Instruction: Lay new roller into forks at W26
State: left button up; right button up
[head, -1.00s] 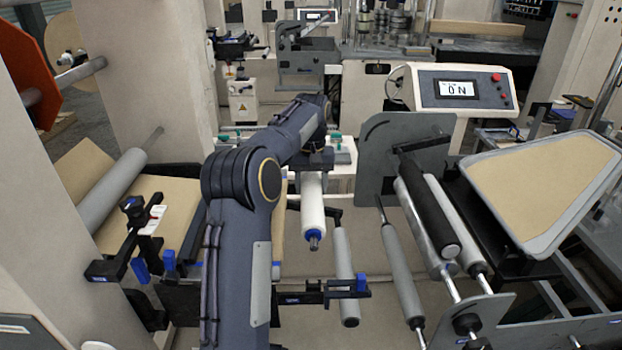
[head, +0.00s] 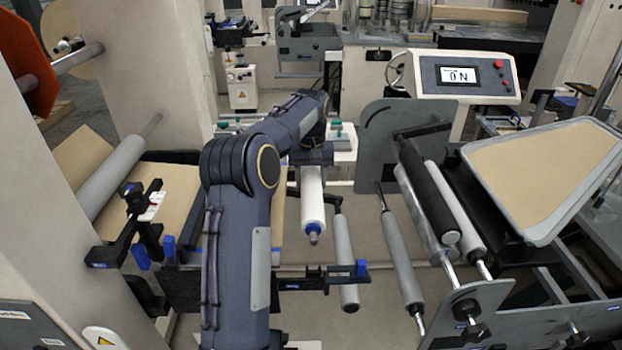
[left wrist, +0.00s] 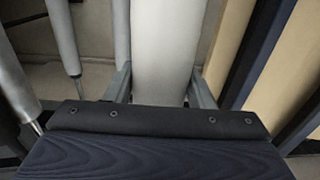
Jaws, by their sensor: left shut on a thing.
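A white roller (head: 313,196) with a blue collar and a metal shaft end hangs below my left gripper (head: 312,158) in the head view. In the left wrist view the white roller (left wrist: 165,50) lies between the two fingers of my left gripper (left wrist: 160,85), which is shut on it. In the head view, a black bracket with blue-tipped ends (head: 330,275) stands in front of and below the roller. I cannot tell whether this is the forks at W26. The roller's far end is hidden behind the gripper. My right gripper is not in view.
Grey rollers (head: 346,262) and (head: 400,258) stand to the right of the held roller. A grey side plate (head: 375,150) and a tan-faced tray (head: 545,175) lie further right. A brown paper web (head: 170,200) and a grey roller (head: 110,178) are at left.

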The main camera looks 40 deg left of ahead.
pick_arm(q)
notch_tip(320, 180, down, 7)
jog(key=b, duration=0.4)
jog(key=shift+r, duration=0.2)
dwell(0.7)
jog(key=shift+s+d+f, duration=0.1)
jog(key=shift+f, duration=0.2)
dwell(0.5)
notch_tip(320, 180, down, 3)
jog(key=shift+r+b, duration=0.1)
jog(key=shift+b, duration=0.7)
jog(key=shift+f, duration=0.35)
dwell(0.5)
jog(key=o, duration=1.4)
jog(key=shift+o, duration=0.2)
